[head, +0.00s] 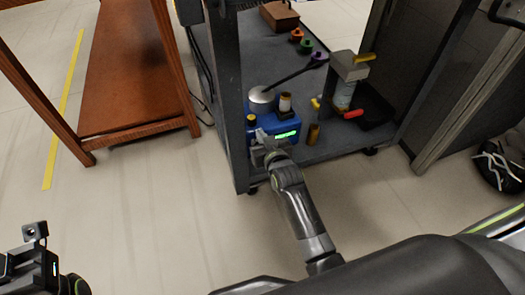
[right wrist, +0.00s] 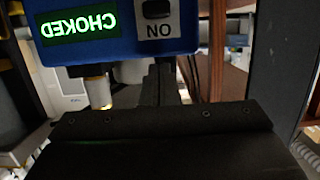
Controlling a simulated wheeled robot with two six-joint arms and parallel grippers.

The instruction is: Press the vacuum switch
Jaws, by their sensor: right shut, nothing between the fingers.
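A blue box (head: 284,125) with a lit green display (head: 286,135) stands on the cart's lower shelf. In the right wrist view, the upside-down display (right wrist: 82,20) reads CHOKED. Beside it, a black switch (right wrist: 157,8) sits on a pale plate marked ON, partly cut off by the top edge. My right gripper (head: 262,148) is shut and empty at the box's front, left of the display. Whether it touches the switch cannot be told. In the head view the gripper hides the switch. My left gripper (head: 30,265) is at the lower left, away from the cart; its fingers are unclear.
The dark cart shelf (head: 340,140) also holds a grey cup (head: 262,98) with a long dark handle and a metal stand (head: 348,68) with coloured handles. A cart post (head: 229,100) stands close left of my right gripper. Open floor lies in front.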

